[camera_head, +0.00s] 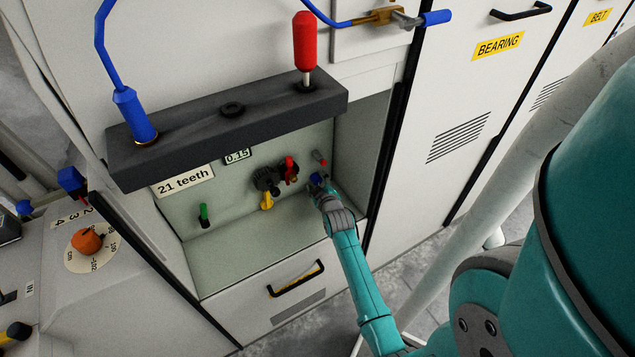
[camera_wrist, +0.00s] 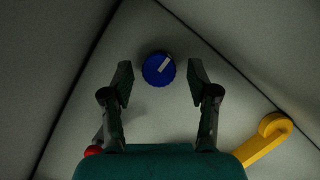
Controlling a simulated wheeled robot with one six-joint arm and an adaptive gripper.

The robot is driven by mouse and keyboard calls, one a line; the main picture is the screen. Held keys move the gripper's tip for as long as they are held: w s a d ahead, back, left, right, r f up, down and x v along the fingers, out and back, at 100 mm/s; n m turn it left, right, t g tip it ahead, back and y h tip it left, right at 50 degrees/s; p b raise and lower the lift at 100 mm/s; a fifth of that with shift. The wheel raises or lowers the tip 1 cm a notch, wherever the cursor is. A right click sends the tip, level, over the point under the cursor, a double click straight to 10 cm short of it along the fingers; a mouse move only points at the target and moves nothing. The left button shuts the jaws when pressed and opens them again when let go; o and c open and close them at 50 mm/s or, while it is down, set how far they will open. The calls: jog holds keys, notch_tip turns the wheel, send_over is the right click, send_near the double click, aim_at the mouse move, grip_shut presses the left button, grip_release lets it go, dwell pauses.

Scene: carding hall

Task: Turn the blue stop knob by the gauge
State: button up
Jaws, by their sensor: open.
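The blue knob (camera_wrist: 158,69) is round with a pale mark across its face, set on the grey-green panel. In the wrist view it lies between my two open fingertips, with a gap on each side. In the head view the blue knob (camera_head: 316,178) is partly hidden by my gripper (camera_head: 321,187), which reaches into the recess at its right side. I cannot make out a gauge for certain; a small "0.15" plate (camera_head: 237,155) is on the panel.
A yellow lever (camera_wrist: 268,138), a red lever (camera_head: 290,170) and a green handle (camera_head: 204,214) share the panel. A dark shelf (camera_head: 190,128) with a red handle (camera_head: 305,42) overhangs it. A drawer handle (camera_head: 296,279) is below.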

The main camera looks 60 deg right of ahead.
jog(key=shift+w+d, duration=0.15)
jog(key=shift+d, duration=0.05)
grip_shut()
jog(key=shift+m, duration=0.3)
jog(key=m+y, duration=0.1)
jog(key=m+t+y, duration=0.1)
jog(key=m, duration=0.1)
jog(key=shift+d+m+y, duration=0.2)
jog(key=shift+m+y, duration=0.1)
jog(key=shift+y, duration=0.1)
jog(key=m+y, duration=0.1)
jog(key=m, duration=0.1)
jog(key=m+t+y, duration=0.1)
jog(key=shift+s+d+m+t, duration=0.1)
jog(key=shift+s+m+t, duration=0.1)
jog(key=shift+m+t, duration=0.15)
dwell(0.4)
